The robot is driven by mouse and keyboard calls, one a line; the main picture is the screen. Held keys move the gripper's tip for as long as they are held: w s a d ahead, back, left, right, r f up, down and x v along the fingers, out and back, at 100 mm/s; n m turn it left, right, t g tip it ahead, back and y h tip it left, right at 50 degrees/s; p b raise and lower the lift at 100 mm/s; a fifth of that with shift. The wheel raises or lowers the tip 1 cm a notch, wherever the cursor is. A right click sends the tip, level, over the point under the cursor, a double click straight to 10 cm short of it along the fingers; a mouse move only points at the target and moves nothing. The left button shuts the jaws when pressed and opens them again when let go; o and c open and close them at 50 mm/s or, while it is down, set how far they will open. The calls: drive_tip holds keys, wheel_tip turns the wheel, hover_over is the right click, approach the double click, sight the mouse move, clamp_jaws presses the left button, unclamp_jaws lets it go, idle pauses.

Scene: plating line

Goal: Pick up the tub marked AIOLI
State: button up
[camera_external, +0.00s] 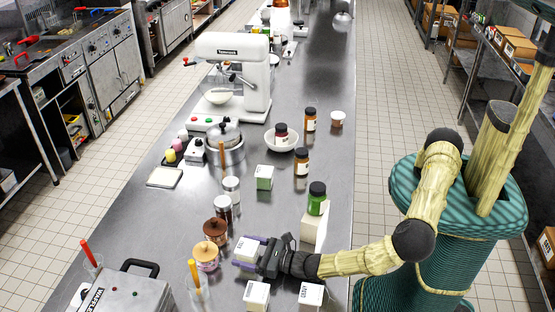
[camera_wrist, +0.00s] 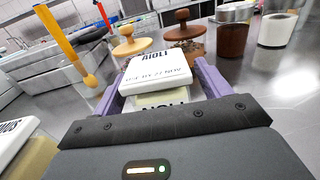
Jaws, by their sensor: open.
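The tub marked AIOLI (camera_wrist: 158,68) has a white lid with black lettering and a paler body with the name on its front. In the wrist view it stands upright on the steel counter between the two purple fingers of my gripper (camera_wrist: 158,95). The fingers are spread, one at each side of the tub. I cannot tell whether they touch it. In the external view the white tub (camera_external: 247,247) shows at the left end of my gripper (camera_external: 246,257), partly hidden by the fingers.
Two similar tubs stand nearby, one in front (camera_external: 256,294) and one to the right (camera_external: 311,294). Wooden-lidded jars (camera_external: 206,257) stand just left of my gripper. A grey machine (camera_external: 122,291) is at the front left.

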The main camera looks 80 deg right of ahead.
sight(246, 247)
idle(0.3)
drive_tip(key=c, duration=1.2)
drive_tip(key=shift+r, duration=0.1)
wheel_tip(246, 247, up, 10)
drive_tip(key=shift+f+b, duration=0.1)
drive_tip(key=shift+b, duration=0.8)
